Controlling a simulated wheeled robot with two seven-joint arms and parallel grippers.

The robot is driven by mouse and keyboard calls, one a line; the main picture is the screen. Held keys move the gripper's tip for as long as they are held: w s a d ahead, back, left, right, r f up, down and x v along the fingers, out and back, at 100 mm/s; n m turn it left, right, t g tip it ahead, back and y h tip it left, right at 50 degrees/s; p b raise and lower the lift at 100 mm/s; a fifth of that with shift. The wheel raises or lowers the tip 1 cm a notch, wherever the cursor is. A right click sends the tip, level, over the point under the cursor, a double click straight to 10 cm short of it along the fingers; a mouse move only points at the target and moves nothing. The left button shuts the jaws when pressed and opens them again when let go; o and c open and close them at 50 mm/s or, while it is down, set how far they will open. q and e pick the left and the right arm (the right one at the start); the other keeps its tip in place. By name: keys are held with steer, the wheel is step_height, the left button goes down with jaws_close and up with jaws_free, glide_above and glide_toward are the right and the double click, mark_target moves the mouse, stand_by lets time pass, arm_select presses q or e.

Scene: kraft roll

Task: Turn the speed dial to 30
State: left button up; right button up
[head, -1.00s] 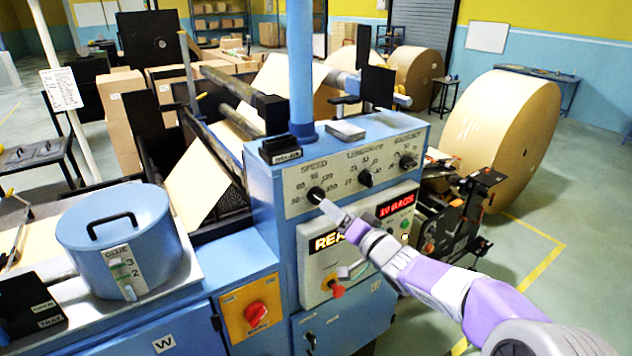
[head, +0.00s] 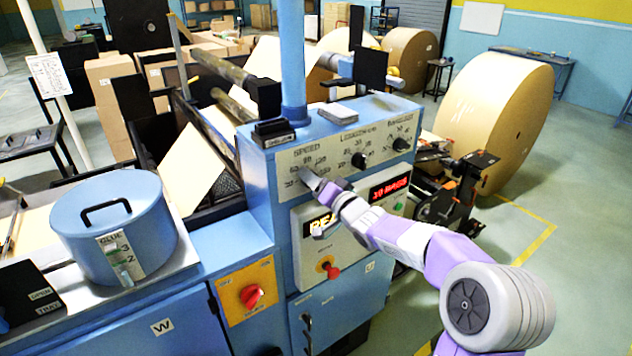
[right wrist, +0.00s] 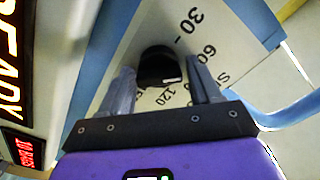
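The speed dial is a black knob (right wrist: 160,68) on a pale panel in the right wrist view, with printed numbers 30, 60 and 120 around it. My right gripper (head: 308,177) is at the speed dial in the head view and hides most of it. In the right wrist view its two fingers stand on either side of the knob, apart, with a narrow gap visible on the right side. I cannot tell which number the dial points to. My left gripper is not in view.
Two more black dials, the middle one (head: 359,160) and the right one (head: 401,144), sit on the same panel. Below are the READY display (head: 322,225), a red button (head: 332,271) and a red rotary switch (head: 251,296). A blue glue pot (head: 115,235) stands at left.

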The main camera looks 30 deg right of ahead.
steer(key=c, duration=0.7)
steer(key=shift+n, duration=0.3)
steer(key=n+b, duration=0.2)
steer(key=n, duration=0.2)
steer(key=shift+a, duration=0.1)
steer(key=shift+a+n+b, duration=0.1)
steer(key=shift+n+b, duration=0.95)
steer(key=shift+n, duration=1.05)
steer(key=o, duration=1)
steer(key=shift+c, duration=0.2)
